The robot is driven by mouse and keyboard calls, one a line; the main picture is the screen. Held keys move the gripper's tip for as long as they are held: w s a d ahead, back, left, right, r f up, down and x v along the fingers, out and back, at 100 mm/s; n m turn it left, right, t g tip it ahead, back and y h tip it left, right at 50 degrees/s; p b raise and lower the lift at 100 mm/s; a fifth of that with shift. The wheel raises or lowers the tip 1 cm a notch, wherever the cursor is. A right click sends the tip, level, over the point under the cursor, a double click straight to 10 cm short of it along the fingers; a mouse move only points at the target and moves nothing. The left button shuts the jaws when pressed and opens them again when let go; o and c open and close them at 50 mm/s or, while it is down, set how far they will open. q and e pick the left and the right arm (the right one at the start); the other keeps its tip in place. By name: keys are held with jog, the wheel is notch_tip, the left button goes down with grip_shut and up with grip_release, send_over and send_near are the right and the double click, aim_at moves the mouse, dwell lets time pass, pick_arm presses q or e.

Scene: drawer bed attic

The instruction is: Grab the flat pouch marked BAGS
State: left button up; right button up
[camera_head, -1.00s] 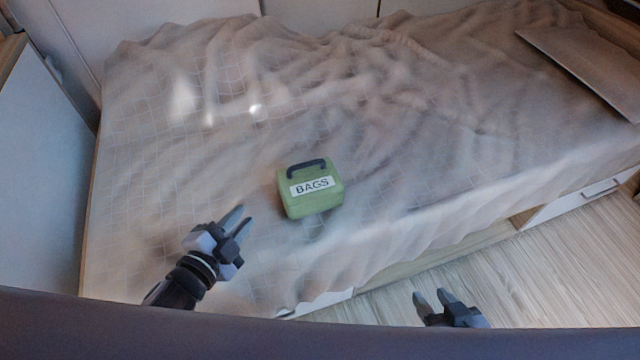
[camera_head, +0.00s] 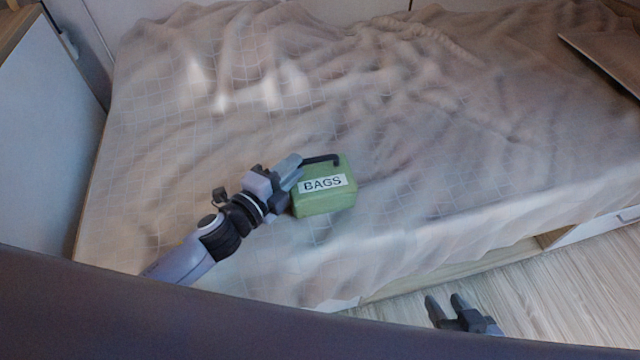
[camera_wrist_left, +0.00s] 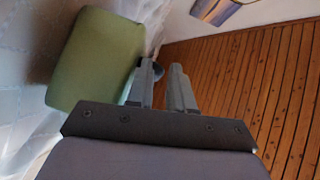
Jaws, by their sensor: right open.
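The pouch marked BAGS (camera_head: 325,202) is a green, box-like case with a white label and a dark handle (camera_head: 324,159). It sits on the bed, and its green body also fills the left of the left wrist view (camera_wrist_left: 95,58). My left gripper (camera_head: 293,168) is at the case's upper left, by the left end of the handle. In the left wrist view its two fingers stand apart, with a dark bit of handle against the left finger. I cannot tell whether the handle lies between them. My right gripper (camera_head: 445,304) is open and empty over the floor.
The bed (camera_head: 190,130) has a wrinkled, checked cover with free room around the case. A flat grey panel (camera_head: 610,60) lies at the upper right. A white cabinet (camera_head: 50,130) stands at the left. Wooden floor (camera_head: 560,295) shows at the lower right.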

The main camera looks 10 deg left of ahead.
pick_arm(q)
jog(key=shift+w+d, duration=0.25)
jog(key=shift+w, duration=0.25)
grip_shut()
jog(key=shift+r, duration=0.1)
